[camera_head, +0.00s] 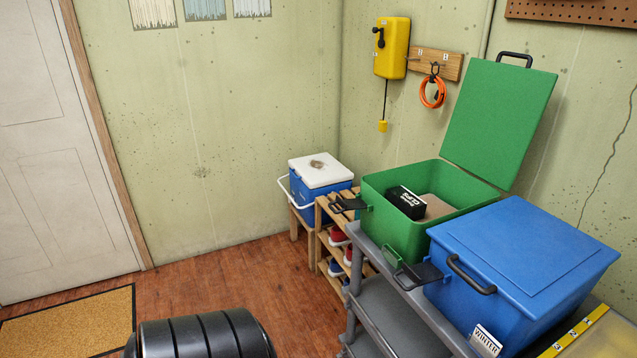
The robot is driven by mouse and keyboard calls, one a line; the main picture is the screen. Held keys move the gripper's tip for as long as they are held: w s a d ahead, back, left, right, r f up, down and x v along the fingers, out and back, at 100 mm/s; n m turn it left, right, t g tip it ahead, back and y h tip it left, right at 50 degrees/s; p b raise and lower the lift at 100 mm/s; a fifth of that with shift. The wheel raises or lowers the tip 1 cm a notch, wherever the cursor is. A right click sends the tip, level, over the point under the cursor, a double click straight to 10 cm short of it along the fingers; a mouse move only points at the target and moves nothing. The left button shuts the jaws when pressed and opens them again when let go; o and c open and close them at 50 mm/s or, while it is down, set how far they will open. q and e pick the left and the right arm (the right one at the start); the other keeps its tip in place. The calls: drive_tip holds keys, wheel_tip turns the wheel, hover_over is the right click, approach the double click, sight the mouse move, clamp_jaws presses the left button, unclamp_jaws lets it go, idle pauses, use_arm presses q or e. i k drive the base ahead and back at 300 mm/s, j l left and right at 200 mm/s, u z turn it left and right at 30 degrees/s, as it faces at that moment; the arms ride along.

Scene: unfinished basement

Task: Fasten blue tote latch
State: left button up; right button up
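The blue tote (525,262) stands at the right on a grey shelf unit, with its blue lid (535,245) down on top. A dark handle (470,276) lies across the lid's left edge. A dark latch (420,275) sticks out to the left from the tote's left side, apart from the lid's edge. Whether any catch is engaged is not visible. A white WINTER label (486,341) is near the tote's front corner. Neither of my grippers is in view.
An open green tote (395,226) with a raised lid (500,120) and a black box (405,202) stands just behind. A grey shelf unit (385,318) carries the totes. A blue cooler (317,196) is farther back. A black ribbed object (205,338) is at the bottom.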

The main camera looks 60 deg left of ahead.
sight(423, 273)
drive_tip(key=u, duration=1.35)
